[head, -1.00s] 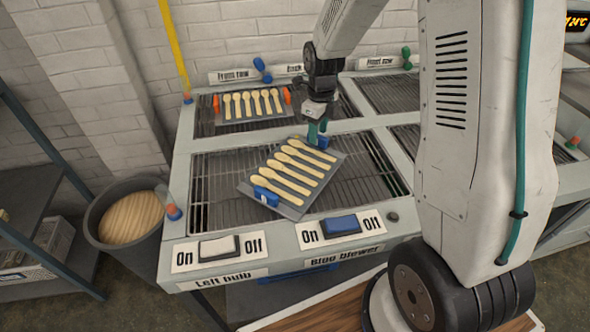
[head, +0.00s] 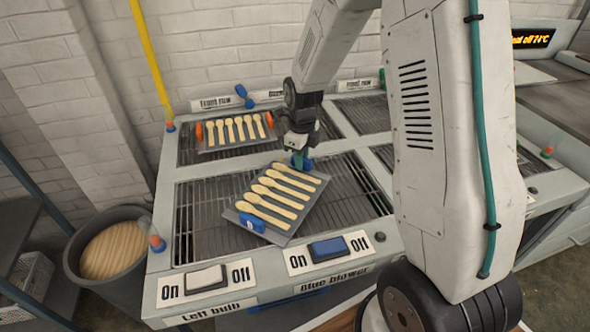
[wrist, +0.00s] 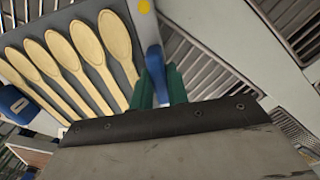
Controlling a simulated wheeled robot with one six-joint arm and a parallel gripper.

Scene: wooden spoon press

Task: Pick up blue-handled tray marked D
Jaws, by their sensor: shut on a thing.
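The blue-handled tray (head: 232,213) is a flat grey sheet with several wooden spoons (head: 277,193) lying side by side. It sits at an angle above the front-left grate. One blue handle (head: 252,222) shows at its near left end. The other blue handle (wrist: 155,72) is between the green fingers of my gripper (wrist: 159,88) in the wrist view. In the head view my gripper (head: 300,160) is shut on that handle at the tray's far right end. The letter D is not readable in either view. Whether the tray touches the grate is hard to tell.
An orange-handled tray of spoons (head: 236,131) lies on the back-left grate. The front panel carries a white switch (head: 206,277) and a blue switch (head: 328,248). A bin (head: 68,262) stands at the left. Bare grate (head: 350,190) shows to the right of the tray.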

